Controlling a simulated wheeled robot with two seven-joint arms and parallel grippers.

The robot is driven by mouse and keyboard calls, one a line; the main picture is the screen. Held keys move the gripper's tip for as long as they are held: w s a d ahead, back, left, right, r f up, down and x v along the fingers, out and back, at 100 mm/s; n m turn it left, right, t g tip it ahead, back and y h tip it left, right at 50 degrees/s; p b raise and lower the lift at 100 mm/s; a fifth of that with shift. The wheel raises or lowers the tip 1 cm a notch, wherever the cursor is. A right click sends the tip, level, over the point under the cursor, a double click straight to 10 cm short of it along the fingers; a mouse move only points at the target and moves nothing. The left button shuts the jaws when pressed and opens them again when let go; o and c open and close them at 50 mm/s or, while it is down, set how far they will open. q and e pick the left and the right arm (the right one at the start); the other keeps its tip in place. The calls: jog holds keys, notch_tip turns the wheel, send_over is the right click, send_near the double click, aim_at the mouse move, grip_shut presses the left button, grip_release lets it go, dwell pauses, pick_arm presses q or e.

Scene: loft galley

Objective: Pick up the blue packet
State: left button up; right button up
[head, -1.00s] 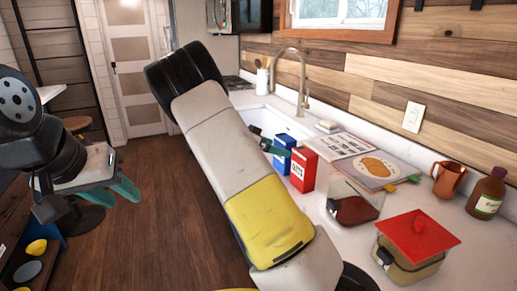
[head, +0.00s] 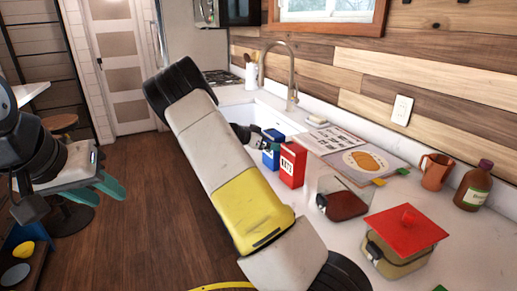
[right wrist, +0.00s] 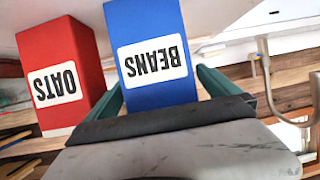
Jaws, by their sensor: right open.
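The blue packet (head: 271,150), labelled BEANS, stands on the counter beside the sink, partly hidden behind a red packet in the head view. In the right wrist view the blue packet (right wrist: 155,55) appears upside down and fills the space between my right gripper's teal fingers (right wrist: 162,84). One finger is at each side of it, and the jaws are open. I cannot tell whether either finger touches it. In the head view my right arm hides much of that gripper. My left gripper (head: 97,192) is at the left, away from the counter, its fingers apart and empty.
The red OATS packet (head: 292,165) stands close beside the blue one. A tap (head: 292,75), an open book (head: 355,158), a glass-sided container (head: 340,200), a red-lidded pot (head: 400,240), a copper jug (head: 435,172) and a brown bottle (head: 473,186) are also on the counter.

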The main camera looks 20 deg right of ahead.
jog(key=c, duration=1.6)
